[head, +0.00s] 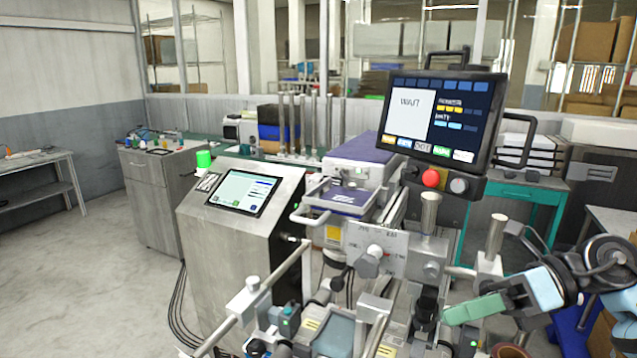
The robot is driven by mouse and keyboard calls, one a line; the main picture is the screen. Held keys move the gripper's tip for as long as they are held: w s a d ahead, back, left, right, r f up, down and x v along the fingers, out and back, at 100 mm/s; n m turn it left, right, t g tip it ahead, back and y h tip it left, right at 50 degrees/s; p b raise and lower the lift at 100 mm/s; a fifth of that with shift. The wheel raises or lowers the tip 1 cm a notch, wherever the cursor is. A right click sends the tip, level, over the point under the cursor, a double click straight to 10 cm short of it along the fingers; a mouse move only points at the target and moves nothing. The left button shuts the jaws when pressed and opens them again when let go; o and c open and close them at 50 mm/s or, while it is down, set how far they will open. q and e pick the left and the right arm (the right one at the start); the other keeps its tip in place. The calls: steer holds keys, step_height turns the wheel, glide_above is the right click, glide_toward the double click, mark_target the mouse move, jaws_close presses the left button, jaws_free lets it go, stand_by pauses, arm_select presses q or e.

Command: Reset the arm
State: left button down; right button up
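My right arm comes in from the right edge. It has black joints and pale blue covers. My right gripper (476,309) is at the lower right, with a green finger-like part pointing left. It hangs in front of the metal machine (377,248), beside its rods and posts. I cannot tell whether its fingers are apart, and I see nothing clearly held in it. My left arm and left gripper do not show.
A monitor (440,118) with a red button (431,178) stands above the machine. A steel console (240,235) with a tilted screen stands left of it. A teal table (531,190) is behind at right. Grey floor (85,265) is open at left.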

steer(key=d+f+m+t+h, duration=0.1)
steer(key=d+f+m+t, duration=0.25)
steer(key=f+m, duration=0.45)
steer(key=d+f+m+t+h, duration=0.1)
steer(key=d+f+m+t, duration=0.2)
steer(key=f+m+t, duration=0.35)
steer(key=d+f+m+t+h, duration=0.2)
steer(key=d+f+m+t, duration=0.1)
steer(key=f+m, duration=0.65)
steer(key=s+d+f+m+g+h, duration=0.35)
steer(key=s+d+f+m, duration=0.2)
steer(key=s+f, duration=0.35)
steer(key=s+d+f+m+g+h, duration=0.2)
steer(key=s+d+f+m+h, duration=0.3)
steer(key=s+f, duration=0.45)
steer(key=a+f+m, duration=0.1)
steer(key=a+m, duration=0.3)
steer(key=a, duration=0.5)
steer(key=s+a+f+m+t, duration=0.1)
steer(key=a+m, duration=0.3)
steer(key=a, duration=0.6)
steer(key=shift+s+f+y, duration=0.25)
steer(key=shift+f+y, duration=0.2)
steer(key=shift+f, duration=0.05)
steer(key=shift+d+t, duration=0.1)
steer(key=shift+t, duration=0.15)
